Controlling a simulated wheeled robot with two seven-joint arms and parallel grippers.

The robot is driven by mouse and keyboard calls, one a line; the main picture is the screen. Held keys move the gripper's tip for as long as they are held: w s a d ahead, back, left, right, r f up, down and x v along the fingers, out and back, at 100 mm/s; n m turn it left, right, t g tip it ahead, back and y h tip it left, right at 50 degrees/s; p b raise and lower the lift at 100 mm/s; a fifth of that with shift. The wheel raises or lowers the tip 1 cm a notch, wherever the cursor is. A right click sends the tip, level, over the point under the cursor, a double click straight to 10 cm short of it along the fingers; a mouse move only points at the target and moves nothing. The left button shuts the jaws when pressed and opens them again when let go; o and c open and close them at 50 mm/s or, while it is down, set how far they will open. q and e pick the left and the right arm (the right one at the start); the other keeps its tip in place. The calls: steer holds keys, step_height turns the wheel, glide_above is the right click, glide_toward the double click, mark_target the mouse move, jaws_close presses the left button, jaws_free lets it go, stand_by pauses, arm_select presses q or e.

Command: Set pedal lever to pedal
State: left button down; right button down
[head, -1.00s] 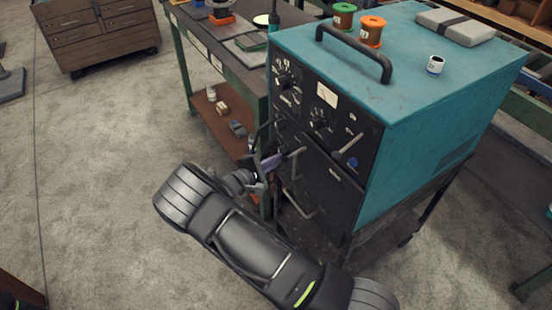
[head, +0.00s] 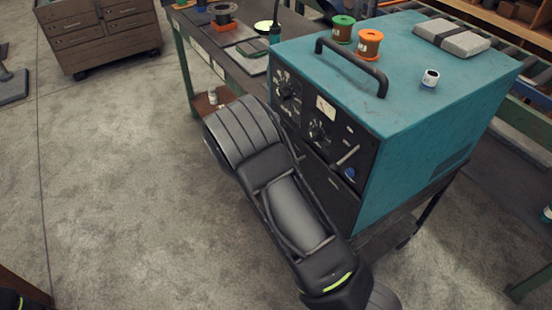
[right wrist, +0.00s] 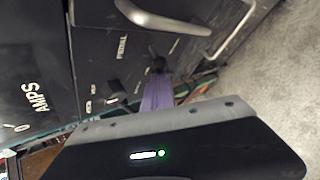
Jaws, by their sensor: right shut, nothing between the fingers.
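The teal welding machine (head: 440,125) has a black front panel that also fills the left of the right wrist view (right wrist: 45,65). There the panel carries a PEDAL label (right wrist: 122,47) and a small dark lever or knob (right wrist: 114,88) a little below it; which way it points is too small and dark to tell. My right gripper (right wrist: 157,70), with a purple finger and dark tip, is shut and empty, close to the panel beside this small part. Contact cannot be told. My left gripper is out of view.
A bent metal handle (right wrist: 165,22) sticks out from the panel near the fingers. A workbench (head: 225,48) stands behind.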

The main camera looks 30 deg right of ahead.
steer(key=shift+d, duration=0.1)
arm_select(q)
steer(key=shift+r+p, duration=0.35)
arm_select(e)
steer(key=shift+r, duration=0.75)
